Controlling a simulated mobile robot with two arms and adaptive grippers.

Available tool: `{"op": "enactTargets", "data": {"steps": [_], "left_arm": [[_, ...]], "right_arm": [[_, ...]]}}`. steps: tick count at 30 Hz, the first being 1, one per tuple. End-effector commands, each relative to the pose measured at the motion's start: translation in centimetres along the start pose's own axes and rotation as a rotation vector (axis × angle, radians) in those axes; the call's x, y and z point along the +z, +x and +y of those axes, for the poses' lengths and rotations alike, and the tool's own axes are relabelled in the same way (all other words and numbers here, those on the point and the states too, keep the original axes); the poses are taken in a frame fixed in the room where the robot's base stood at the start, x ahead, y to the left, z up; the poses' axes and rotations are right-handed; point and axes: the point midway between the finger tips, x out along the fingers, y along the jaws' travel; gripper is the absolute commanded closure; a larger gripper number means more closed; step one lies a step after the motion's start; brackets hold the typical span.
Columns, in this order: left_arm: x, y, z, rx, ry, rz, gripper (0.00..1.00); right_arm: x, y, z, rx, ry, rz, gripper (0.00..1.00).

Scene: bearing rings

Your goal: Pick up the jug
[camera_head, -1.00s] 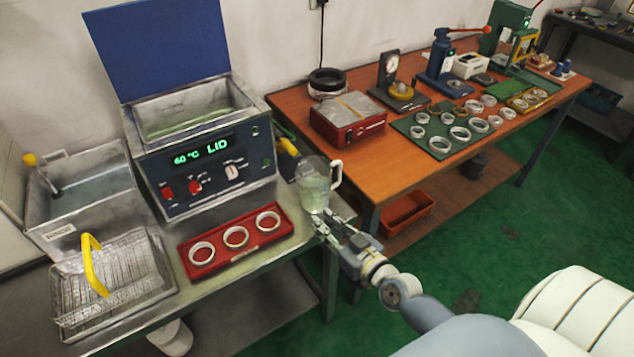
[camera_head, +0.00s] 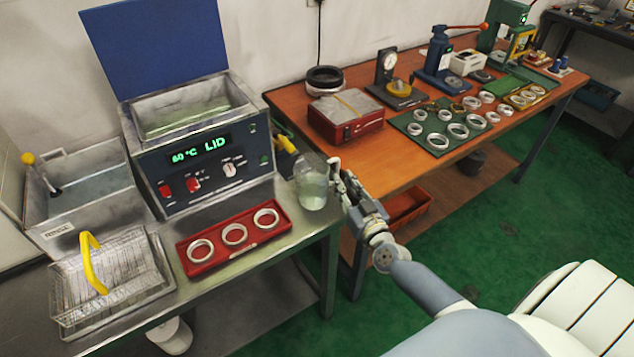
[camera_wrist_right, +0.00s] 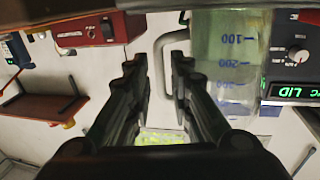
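The jug (camera_head: 312,188) is a clear beaker-like vessel with pale greenish liquid. It stands upright on the right end of the steel bench, beside the heated bath. Its blue measuring marks show in the right wrist view, where the jug (camera_wrist_right: 228,60) is upper right of the fingers. My right gripper (camera_head: 338,176) is just right of the jug, at its handle side. In the wrist view the right gripper (camera_wrist_right: 163,66) is open, with the pale handle (camera_wrist_right: 158,60) showing between and beyond its fingertips. Contact cannot be told. My left gripper is out of view.
The heated bath (camera_head: 205,165) with its blue lid up stands left of the jug. A red tray (camera_head: 213,262) with rings lies in front, and a wire basket (camera_head: 125,285) further left. The wooden table (camera_head: 385,165) to the right carries a red box (camera_head: 345,117).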

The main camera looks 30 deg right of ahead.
Motion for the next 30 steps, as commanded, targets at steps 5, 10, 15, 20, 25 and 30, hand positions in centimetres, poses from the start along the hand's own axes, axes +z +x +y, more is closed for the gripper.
{"op": "enactTargets", "data": {"steps": [5,10,15,20,25,30], "left_arm": [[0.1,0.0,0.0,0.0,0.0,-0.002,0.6],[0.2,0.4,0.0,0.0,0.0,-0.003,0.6],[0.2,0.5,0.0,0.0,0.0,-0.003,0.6],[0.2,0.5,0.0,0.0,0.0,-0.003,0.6],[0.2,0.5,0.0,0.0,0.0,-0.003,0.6],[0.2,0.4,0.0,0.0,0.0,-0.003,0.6]], "right_arm": [[-0.3,1.8,0.1,0.0,-0.002,0.003,0.8],[-0.1,4.0,0.0,0.0,0.0,0.001,0.8],[-0.2,5.1,0.0,0.0,-0.001,0.001,0.8],[-0.2,5.2,0.0,0.0,-0.001,0.0,0.8],[-0.2,5.2,0.0,0.0,-0.001,0.0,1.0],[-0.3,5.2,0.0,0.001,0.001,0.003,1.0]]}}
